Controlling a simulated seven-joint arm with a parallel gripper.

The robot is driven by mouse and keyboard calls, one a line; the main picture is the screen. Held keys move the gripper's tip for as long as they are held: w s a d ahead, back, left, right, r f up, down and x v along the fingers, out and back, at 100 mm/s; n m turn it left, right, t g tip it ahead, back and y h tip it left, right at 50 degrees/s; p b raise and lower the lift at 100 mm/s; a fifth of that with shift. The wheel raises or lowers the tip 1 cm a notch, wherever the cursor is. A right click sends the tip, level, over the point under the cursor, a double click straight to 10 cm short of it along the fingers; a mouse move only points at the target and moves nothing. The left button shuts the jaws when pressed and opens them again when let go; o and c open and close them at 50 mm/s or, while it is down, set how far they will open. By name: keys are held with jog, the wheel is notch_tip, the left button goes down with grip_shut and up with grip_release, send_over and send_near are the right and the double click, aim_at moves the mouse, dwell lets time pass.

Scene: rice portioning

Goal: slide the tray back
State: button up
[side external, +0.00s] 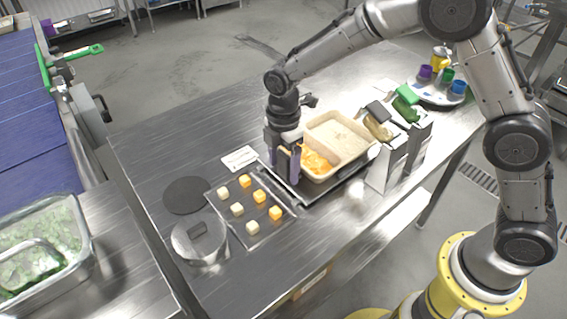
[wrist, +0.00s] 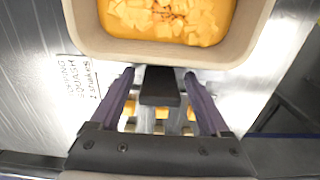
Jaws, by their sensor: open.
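A beige two-compartment tray (side external: 323,178) sits on a dark base (side external: 304,196) on the steel table. It holds pale rice-like food (side external: 342,134) in one compartment and orange chunks (side external: 314,160) in the other. In the wrist view its near rim (wrist: 165,57) runs across the top. My gripper (side external: 284,174) is low at the tray's left end. In the wrist view its fingers (wrist: 160,82) are apart, one on each side of a black handle-like block (wrist: 160,92) just outside the rim. I cannot tell whether they touch the block. How the block joins the base is hidden.
A dark sheet with several white and orange cubes (side external: 237,209) lies left of my gripper. A lidded pot (side external: 199,240), a black disc (side external: 187,195) and a label card (side external: 240,159) are near it. Upright metal holders (side external: 388,168) stand close on the tray's right.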

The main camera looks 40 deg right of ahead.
grip_shut()
dwell(1.3)
